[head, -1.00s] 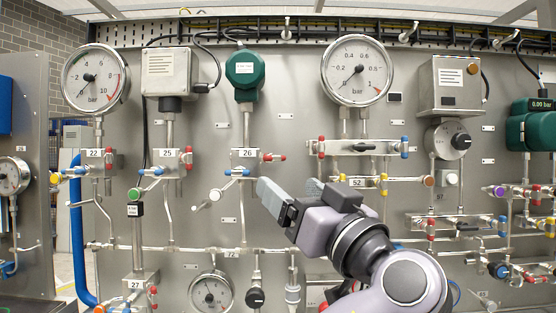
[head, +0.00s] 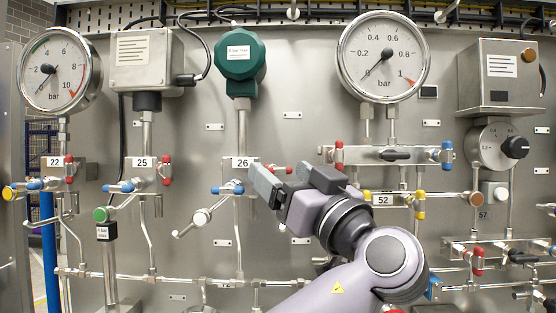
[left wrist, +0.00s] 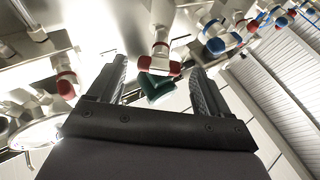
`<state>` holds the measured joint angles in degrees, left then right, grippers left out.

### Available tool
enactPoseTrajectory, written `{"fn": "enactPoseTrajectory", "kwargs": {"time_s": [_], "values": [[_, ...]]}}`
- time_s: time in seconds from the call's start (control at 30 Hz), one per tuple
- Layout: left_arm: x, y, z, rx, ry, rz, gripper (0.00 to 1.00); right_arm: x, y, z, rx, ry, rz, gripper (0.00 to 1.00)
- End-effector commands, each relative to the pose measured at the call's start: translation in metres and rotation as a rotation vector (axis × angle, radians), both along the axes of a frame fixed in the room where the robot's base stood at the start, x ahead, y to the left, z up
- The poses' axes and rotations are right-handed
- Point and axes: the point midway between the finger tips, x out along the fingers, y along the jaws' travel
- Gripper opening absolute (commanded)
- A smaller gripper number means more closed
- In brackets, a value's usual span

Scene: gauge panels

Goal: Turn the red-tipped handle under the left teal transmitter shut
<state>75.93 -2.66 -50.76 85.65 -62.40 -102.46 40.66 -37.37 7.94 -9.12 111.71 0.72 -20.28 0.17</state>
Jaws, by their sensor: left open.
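The left teal transmitter (head: 239,60) is on a vertical pipe above the valve block labelled 26 (head: 242,163). The red-tipped handle (head: 287,169) sticks out to the right of that block, roughly level, partly covered by my gripper. A blue-tipped handle (head: 229,189) sits lower left on the same block. My left gripper (head: 281,176) is open, its fingers around the handle's height. In the left wrist view, a red-tipped handle (left wrist: 160,66) shows between the two fingertips, with the teal transmitter (left wrist: 157,88) beyond it. I cannot tell whether the fingers touch it.
Block 25 (head: 146,163) with its own red and blue handles stands left. A gauge manifold (head: 372,157) with red and blue handles is close on the right. The panel between is bare.

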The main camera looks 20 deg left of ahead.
Motion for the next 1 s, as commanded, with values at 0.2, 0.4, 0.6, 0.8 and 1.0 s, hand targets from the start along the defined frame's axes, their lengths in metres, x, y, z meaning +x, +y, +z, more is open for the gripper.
{"fn": "enactPoseTrajectory", "kwargs": {"time_s": [0.2, 0.4, 0.6, 0.8, 1.0], "values": [[0.014, 0.017, 0.01, 0.001, 0.001, 0.001, 0.79, 0.0, 0.0, 0.011, 0.0, 0.0, 0.0, 0.59], [0.016, 0.019, 0.01, 0.0, 0.001, -0.002, 0.79, 0.0, 0.0, 0.011, -0.001, 0.0, 0.001, 0.59], [0.016, 0.019, 0.01, 0.0, 0.001, -0.002, 0.49, 0.0, 0.0, 0.011, -0.001, 0.0, 0.001, 0.59], [0.015, 0.019, 0.009, 0.0, 0.002, -0.001, 0.27, 0.001, 0.0, 0.011, -0.001, -0.001, 0.001, 0.59], [0.015, 0.019, 0.008, 0.018, 0.024, -0.003, 0.27, 0.001, 0.0, 0.007, -0.001, -0.002, 0.001, 0.59]]}}
